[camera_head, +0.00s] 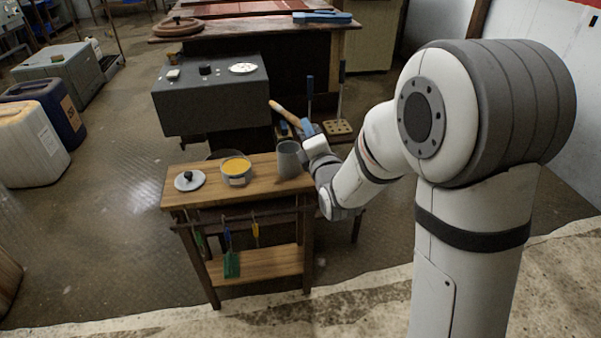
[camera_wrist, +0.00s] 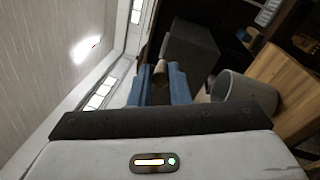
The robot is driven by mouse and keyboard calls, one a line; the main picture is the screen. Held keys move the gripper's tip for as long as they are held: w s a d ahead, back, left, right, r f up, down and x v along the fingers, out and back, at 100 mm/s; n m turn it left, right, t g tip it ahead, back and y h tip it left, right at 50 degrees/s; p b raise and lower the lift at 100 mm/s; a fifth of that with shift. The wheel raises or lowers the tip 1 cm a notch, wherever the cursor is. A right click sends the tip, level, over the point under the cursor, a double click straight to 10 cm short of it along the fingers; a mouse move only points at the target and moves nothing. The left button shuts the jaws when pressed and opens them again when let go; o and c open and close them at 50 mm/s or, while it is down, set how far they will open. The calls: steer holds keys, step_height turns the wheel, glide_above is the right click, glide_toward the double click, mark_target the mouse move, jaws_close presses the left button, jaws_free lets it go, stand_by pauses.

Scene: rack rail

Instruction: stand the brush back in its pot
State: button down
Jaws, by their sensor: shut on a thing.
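The brush (camera_head: 284,112) shows as a tan wooden handle, tilted up and to the left out of my gripper (camera_head: 306,128). In the wrist view my gripper (camera_wrist: 161,78) has its blue fingers closed around the brush (camera_wrist: 160,67). Its other end is hidden. The grey pot (camera_head: 289,160) stands upright at the right end of the wooden table, and my gripper is above it and slightly right. In the wrist view the pot (camera_wrist: 243,91) is to the right of the fingers, apart from them, with its open rim showing.
On the wooden table (camera_head: 210,193) are a tub of yellow stuff (camera_head: 236,171) and a round lid (camera_head: 190,180) with a dark knob. A dark grey block (camera_head: 207,105) stands behind the table.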

step_height(320, 180, down, 8)
steer(key=b, duration=0.2)
steer(key=shift+f, duration=0.2)
steer(key=shift+f+b, duration=0.3)
steer(key=shift+b, duration=0.2)
steer(key=c, duration=1.4)
jaws_free()
